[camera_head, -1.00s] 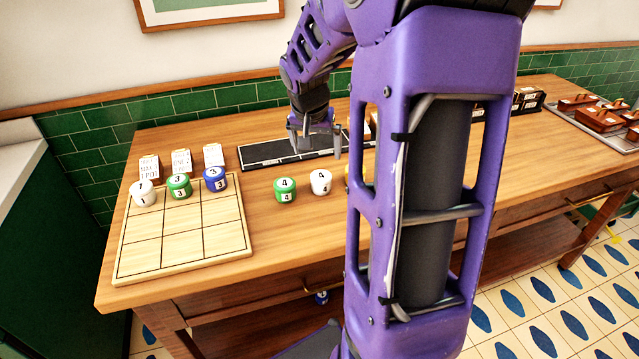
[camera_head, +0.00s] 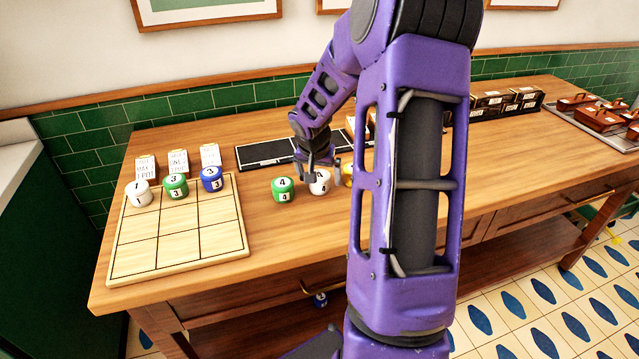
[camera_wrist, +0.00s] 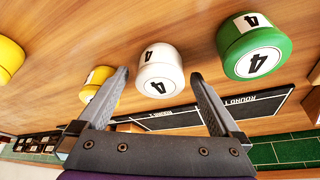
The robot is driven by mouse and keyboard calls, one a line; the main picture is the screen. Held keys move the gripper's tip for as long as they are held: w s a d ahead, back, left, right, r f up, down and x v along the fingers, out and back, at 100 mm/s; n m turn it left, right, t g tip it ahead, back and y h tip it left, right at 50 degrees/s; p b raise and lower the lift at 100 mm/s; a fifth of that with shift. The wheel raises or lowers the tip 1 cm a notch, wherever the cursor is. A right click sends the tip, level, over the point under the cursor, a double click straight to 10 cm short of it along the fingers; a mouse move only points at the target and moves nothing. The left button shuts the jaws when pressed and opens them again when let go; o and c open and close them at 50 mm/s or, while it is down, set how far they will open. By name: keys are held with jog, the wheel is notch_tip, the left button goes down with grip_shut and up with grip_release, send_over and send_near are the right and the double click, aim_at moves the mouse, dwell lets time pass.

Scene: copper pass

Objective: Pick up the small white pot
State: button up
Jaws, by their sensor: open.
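A small white pot marked 4 (camera_head: 320,184) stands on the wooden counter, partly hidden by my gripper in the head view. My gripper (camera_head: 322,174) is open and has come down around or just above this pot. In the wrist view the white pot (camera_wrist: 159,71) lies between and beyond the two open fingers of my gripper (camera_wrist: 163,82), and I see no contact. Another white pot, marked 1 (camera_head: 139,193), stands on the top left square of the wooden grid board (camera_head: 180,232).
A green pot marked 4 (camera_head: 283,190) stands close left of the white one; a yellow pot (camera_head: 347,174) is close right. Green (camera_head: 176,187) and blue (camera_head: 212,179) pots stand on the board. A black strip (camera_head: 266,153) lies behind. The counter in front is clear.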

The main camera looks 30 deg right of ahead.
aim_at(319, 175)
jog(key=shift+c, duration=0.2)
jog(key=c, duration=1.5)
notch_tip(319, 175, up, 10)
jog(key=shift+f+p, duration=0.25)
jog(key=shift+p, duration=0.65)
jog(key=shift+a+r, duration=0.1)
jog(key=shift+r, duration=0.2)
